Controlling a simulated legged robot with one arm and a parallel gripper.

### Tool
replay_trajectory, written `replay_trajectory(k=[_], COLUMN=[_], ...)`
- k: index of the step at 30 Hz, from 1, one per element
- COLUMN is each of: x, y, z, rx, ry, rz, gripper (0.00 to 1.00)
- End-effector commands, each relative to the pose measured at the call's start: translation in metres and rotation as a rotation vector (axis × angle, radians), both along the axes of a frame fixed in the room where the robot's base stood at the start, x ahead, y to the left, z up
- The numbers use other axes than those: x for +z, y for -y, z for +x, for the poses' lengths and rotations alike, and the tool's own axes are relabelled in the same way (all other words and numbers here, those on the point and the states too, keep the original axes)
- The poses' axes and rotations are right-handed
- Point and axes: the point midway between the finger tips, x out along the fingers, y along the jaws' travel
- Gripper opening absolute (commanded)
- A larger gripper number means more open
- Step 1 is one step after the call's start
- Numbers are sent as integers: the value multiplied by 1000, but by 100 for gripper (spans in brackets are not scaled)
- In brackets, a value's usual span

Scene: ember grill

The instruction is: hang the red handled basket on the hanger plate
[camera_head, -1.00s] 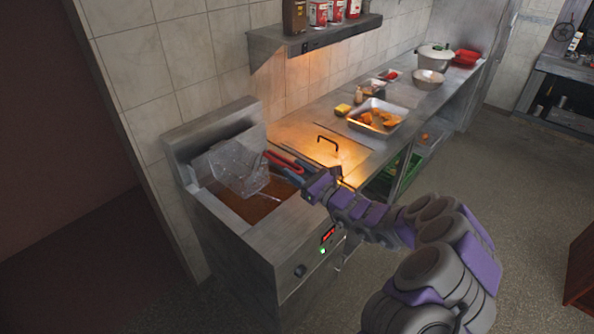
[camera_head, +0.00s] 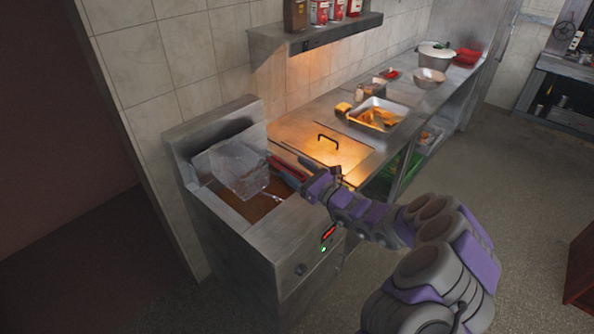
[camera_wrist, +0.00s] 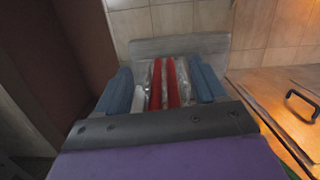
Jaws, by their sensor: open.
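The wire basket (camera_head: 238,170) sits tilted over the fryer well at the left, its mesh end near the back panel. Its red handle (camera_head: 288,170) points toward my gripper (camera_head: 292,168). In the wrist view, red handle bars (camera_wrist: 172,84) lie between the two blue fingers of my gripper (camera_wrist: 162,84). The fingers are apart, with gaps to the red bars on both sides. The upright metal plate (camera_head: 215,130) at the back of the fryer, probably the hanger plate, stands behind the basket. It also shows in the wrist view (camera_wrist: 180,46).
The fryer well (camera_head: 252,207) holds brown oil. A lid with a black handle (camera_head: 328,139) lies right of it. A metal tray with food (camera_head: 378,116) stands farther along the counter. A wall shelf (camera_head: 315,38) with cans hangs above.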

Motion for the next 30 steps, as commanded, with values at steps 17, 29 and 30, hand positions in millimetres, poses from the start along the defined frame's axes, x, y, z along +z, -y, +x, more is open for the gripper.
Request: replay_trajectory(k=[17, 29, 30], x=[-9, -20, -21], y=[52, 105, 110], z=[-38, -79, -83], rx=[-4, -4, -4], ry=[-3, -3, -2], rz=[3, 2, 1], gripper=[70, 70, 70])
